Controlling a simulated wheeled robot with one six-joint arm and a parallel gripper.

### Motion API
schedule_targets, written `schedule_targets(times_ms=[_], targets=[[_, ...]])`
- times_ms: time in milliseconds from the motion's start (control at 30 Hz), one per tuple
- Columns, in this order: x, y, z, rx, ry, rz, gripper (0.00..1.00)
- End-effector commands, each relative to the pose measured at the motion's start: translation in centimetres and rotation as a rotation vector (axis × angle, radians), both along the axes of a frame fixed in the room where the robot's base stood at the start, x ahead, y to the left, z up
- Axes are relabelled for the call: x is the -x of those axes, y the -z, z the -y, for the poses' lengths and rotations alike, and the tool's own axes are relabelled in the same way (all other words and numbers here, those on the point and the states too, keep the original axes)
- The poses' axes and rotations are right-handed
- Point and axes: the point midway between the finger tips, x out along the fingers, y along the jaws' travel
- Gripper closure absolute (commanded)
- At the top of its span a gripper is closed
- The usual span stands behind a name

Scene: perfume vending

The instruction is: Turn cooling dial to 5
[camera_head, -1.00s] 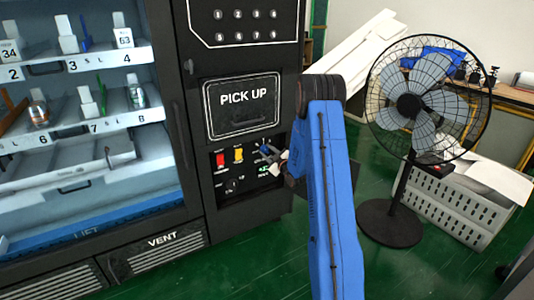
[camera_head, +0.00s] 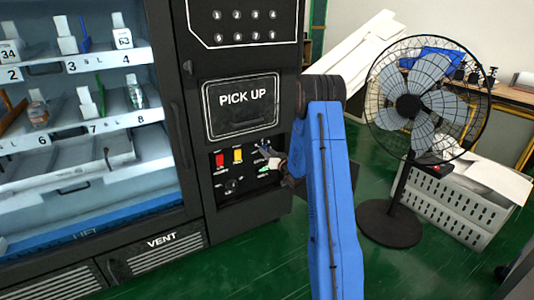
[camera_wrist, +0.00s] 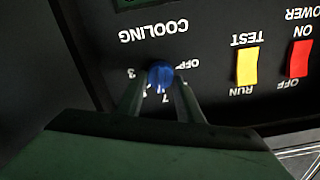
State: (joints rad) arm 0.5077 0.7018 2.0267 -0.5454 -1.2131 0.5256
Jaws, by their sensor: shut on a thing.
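The cooling dial (camera_wrist: 160,75) is a round blue knob on the black control panel. My gripper (camera_wrist: 160,84) is shut on the dial, one finger on each side. The fingers cover part of the number ring, and I cannot tell which number the dial points to. In the head view my gripper (camera_head: 272,160) is at the panel's right part, and the dial is small and partly hidden there.
A yellow RUN/TEST switch (camera_wrist: 247,66) and a red power switch (camera_wrist: 300,59) sit beside the dial. The PICK UP hatch (camera_head: 242,105) is above the panel. A fan (camera_head: 410,103) and a grey crate (camera_head: 455,205) stand to the right.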

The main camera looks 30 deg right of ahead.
Motion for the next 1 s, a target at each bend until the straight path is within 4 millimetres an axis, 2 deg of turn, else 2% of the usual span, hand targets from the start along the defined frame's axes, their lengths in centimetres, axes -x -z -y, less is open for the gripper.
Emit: schedule_targets(times_ms=[500, 1000], targets=[[0.13, 0.37, 0.2, -0.417, 0.002, -0.005, 0.89], [0.14, 0.45, 0.22, -0.557, 0.002, -0.005, 0.89]])
